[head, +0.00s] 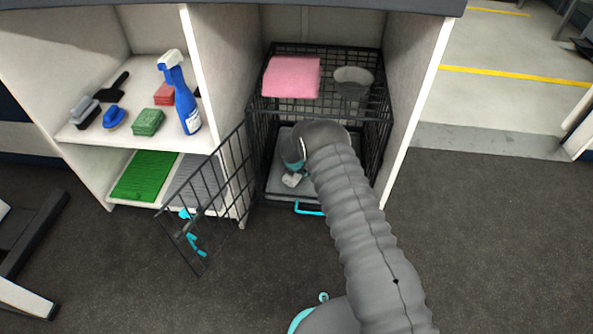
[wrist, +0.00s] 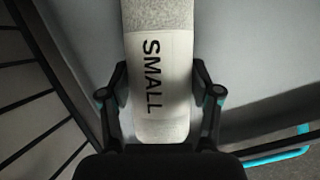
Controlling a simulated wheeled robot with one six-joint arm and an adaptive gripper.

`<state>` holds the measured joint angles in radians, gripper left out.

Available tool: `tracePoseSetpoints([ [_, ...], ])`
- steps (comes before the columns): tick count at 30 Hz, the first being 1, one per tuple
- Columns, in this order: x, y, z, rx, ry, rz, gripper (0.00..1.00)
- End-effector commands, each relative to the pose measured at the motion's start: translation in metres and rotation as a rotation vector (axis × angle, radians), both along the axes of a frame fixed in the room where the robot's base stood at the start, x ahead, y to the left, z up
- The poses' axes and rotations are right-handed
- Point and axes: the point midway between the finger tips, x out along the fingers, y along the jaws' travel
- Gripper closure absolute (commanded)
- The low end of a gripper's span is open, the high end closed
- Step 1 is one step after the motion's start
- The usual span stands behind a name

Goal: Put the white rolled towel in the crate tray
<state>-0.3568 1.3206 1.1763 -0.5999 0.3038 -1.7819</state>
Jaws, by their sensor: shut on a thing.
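The white rolled towel (wrist: 162,85) stretches away from my gripper (wrist: 162,95) in the wrist view, with a band reading "SMALL". My gripper is shut on it, one finger on each side. In the head view a small pale piece of the towel (head: 292,180) shows beside my wrist, which hides the rest and most of the gripper. The grey crate tray (head: 283,150) lies on the floor of the black wire crate (head: 378,125). It also shows under the towel in the wrist view (wrist: 255,60). I cannot tell whether the towel touches the tray.
The crate door (head: 215,195) stands open to the left. A cyan handle (head: 310,209) is at the tray's front. A pink folded towel (head: 291,77) and a grey bucket (head: 353,82) are on the crate's top. A blue spray bottle (head: 180,95) stands on the left shelf.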

Motion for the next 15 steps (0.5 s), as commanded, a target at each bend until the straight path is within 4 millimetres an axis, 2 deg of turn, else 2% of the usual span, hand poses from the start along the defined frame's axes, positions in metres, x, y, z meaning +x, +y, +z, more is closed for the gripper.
tracePoseSetpoints([
  [15,0.0002,0.0001,-0.0040,0.000,0.000,0.000,0.80],
])
